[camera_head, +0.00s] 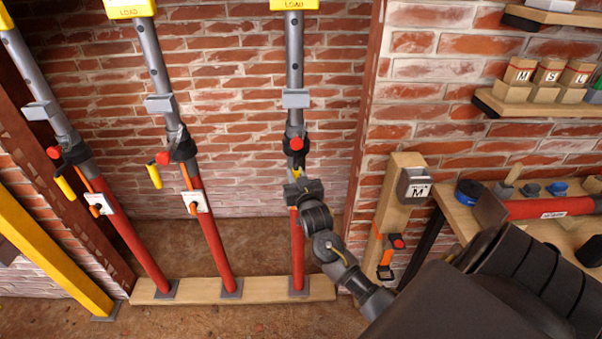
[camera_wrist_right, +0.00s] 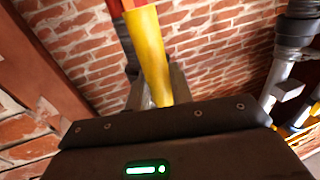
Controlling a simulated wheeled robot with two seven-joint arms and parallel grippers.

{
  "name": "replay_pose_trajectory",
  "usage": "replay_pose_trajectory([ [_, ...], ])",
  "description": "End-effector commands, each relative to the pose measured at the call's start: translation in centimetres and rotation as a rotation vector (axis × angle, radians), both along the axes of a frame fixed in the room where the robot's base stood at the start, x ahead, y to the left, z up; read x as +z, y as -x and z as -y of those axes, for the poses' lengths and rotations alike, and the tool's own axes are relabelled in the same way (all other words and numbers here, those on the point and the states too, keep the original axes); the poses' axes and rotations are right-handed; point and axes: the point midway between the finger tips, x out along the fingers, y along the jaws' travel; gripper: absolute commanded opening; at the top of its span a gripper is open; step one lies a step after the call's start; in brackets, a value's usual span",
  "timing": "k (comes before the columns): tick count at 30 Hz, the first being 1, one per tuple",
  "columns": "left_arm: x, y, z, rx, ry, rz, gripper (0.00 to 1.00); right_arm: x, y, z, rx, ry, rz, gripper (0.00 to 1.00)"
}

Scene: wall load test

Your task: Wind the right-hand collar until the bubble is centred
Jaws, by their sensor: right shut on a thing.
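The right-hand prop (camera_head: 295,60) stands upright, with a grey upper tube, a red lower tube and a yellow LOAD head (camera_head: 293,4). Its dark collar (camera_head: 295,145) carries a red knob and a yellow handle (camera_head: 297,173). My right gripper (camera_head: 297,183) is at the handle, just below the collar. In the right wrist view the yellow handle (camera_wrist_right: 149,55) runs down between the fingers (camera_wrist_right: 157,90), and the gripper is shut on it. The gripper covers part of the red tube. No bubble can be read on this prop. My left gripper is not in view.
Two more props, middle (camera_head: 215,240) and left (camera_head: 130,240), lean beside it on a wooden sill (camera_head: 260,290). Both have yellow handles and white plates. A wooden post (camera_head: 395,205) and a workbench (camera_head: 455,215) with tools stand right. Brick wall lies close behind.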

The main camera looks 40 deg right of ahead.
Motion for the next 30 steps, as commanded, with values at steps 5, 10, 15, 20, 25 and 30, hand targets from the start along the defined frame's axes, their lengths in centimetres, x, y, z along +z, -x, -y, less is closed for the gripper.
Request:
replay_pose_trajectory([
  [5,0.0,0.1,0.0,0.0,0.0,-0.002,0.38,0.1,-0.2,-0.5,0.01,0.001,0.004,0.0],
  [10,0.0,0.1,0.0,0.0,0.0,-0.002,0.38,0.1,-0.2,-0.4,0.008,0.001,0.004,0.37],
  [15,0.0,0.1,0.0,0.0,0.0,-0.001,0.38,0.1,0.0,-0.1,0.004,0.0,0.003,0.42],
  [20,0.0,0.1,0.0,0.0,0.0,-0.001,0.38,0.1,0.1,-0.1,0.003,0.001,0.002,0.42],
  [25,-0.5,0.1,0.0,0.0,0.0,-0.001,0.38,-0.2,1.7,-0.9,0.005,-0.001,0.001,0.42],
  [30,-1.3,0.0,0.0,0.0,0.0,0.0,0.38,-0.2,4.8,-2.3,0.005,-0.002,0.002,0.42],
])
